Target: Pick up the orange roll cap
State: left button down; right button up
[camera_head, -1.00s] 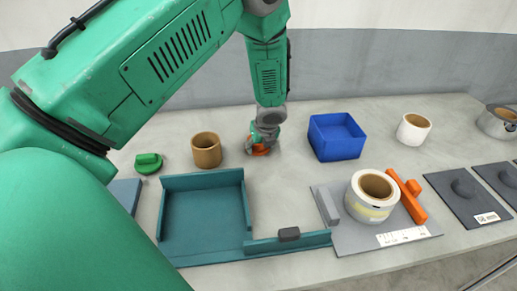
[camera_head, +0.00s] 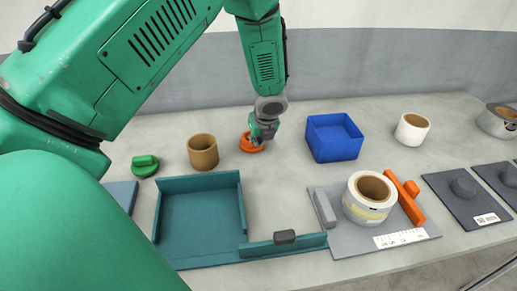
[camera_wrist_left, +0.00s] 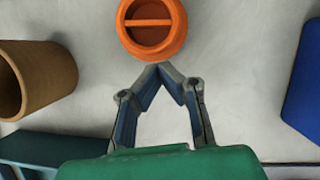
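The orange roll cap (camera_head: 249,146) lies on the table between the brown cardboard core and the blue bin. It is round with a raised bar across its recessed top, seen whole in the left wrist view (camera_wrist_left: 152,24). My left gripper (camera_head: 262,138) is at the right side of the cap in the head view and partly covers it. In the left wrist view the fingertips of my left gripper (camera_wrist_left: 160,70) meet in a point, with nothing between them, just short of the cap's near rim. My right gripper is not in view.
The brown core (camera_head: 203,152) stands left of the cap, with a green cap (camera_head: 145,166) farther left. The blue bin (camera_head: 335,147) is to the right. A teal tray (camera_head: 200,258) lies in front. A white roll (camera_head: 366,205) stands on a grey plate. Table around the cap is clear.

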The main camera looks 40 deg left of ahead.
pick_arm(q)
notch_tip(320, 180, up, 6)
jog(key=shift+d, duration=0.2)
jog(key=c, duration=2.1)
grip_release()
jog(key=shift+a, duration=0.1)
jog(key=o, duration=0.7)
jog(key=shift+a, duration=0.1)
jog(key=o, duration=0.9)
jog(key=shift+o, duration=0.2)
jog(key=shift+d, duration=0.35)
jog(key=shift+r, duration=0.1)
